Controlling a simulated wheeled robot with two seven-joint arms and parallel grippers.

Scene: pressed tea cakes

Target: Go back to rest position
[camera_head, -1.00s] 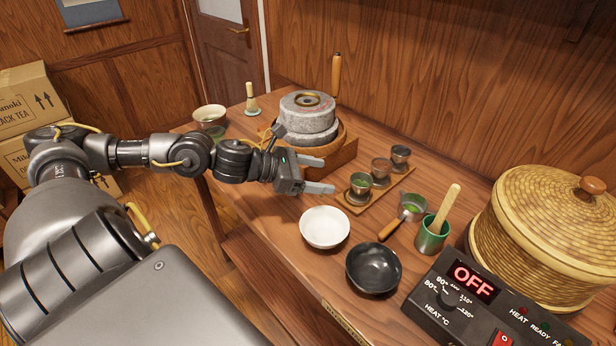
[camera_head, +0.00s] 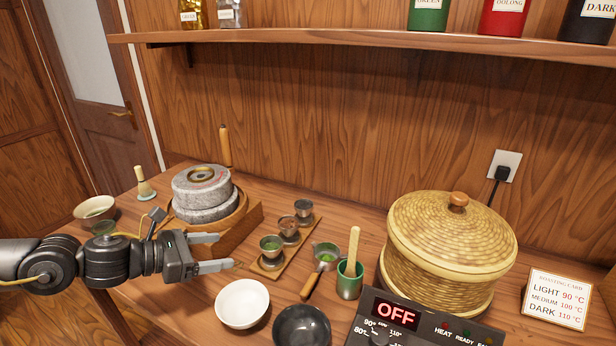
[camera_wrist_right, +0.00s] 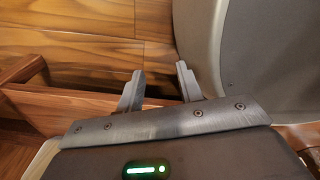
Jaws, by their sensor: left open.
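My left gripper (camera_head: 228,251) is open and empty in the head view. It hangs above the table, in front of the stone mill (camera_head: 203,195) and beside the left end of the small wooden tray (camera_head: 273,267). A white bowl (camera_head: 243,304) is just below it in the picture. My right gripper (camera_wrist_right: 160,88) shows only in the right wrist view. Its two fingers are apart with nothing between them, over wooden floor and a wooden edge.
A black bowl (camera_head: 302,327), a strainer (camera_head: 326,254), a green cup (camera_head: 350,280) and a lidded basket (camera_head: 450,245) stand to the right. The heater panel (camera_head: 410,325) reads OFF. A shelf (camera_head: 380,45) with tins runs above. A whisk (camera_head: 144,186) stands at left.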

